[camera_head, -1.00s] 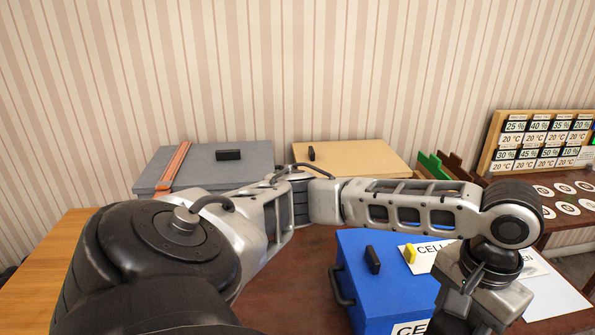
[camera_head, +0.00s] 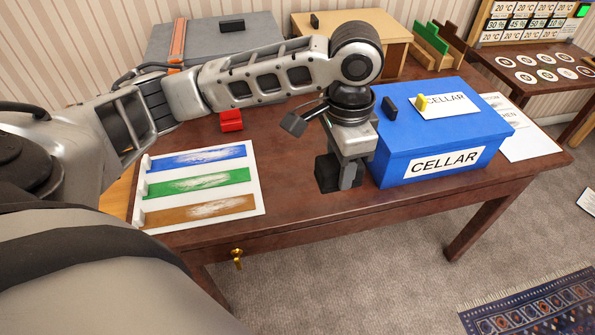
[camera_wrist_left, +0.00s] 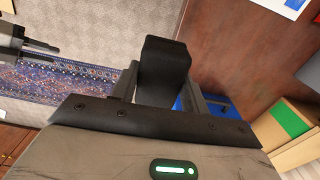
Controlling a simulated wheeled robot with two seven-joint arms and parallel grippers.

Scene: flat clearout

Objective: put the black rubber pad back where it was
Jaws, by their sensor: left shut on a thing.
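My left gripper (camera_head: 346,180) is shut on a black block, which looks like the black rubber pad (camera_head: 327,172). It is held near the table's front edge, just left of the blue box. In the left wrist view the black pad (camera_wrist_left: 163,70) stands between the fingers, its far side hidden. A similar small black piece (camera_head: 390,106) sits on the blue box lid. Others are on the grey box (camera_head: 232,25) and on the tan box (camera_head: 315,20). What seems to be my right gripper (camera_wrist_left: 42,48) shows at the left of the wrist view; its opening is unclear.
The blue CELLAR box (camera_head: 440,130) stands on the brown table (camera_head: 290,195). A white board (camera_head: 257,205) with blue, green and brown strips lies left, a red block (camera_head: 231,120) behind it. A key (camera_head: 237,258) hangs at the drawer. Bare tabletop lies between board and box.

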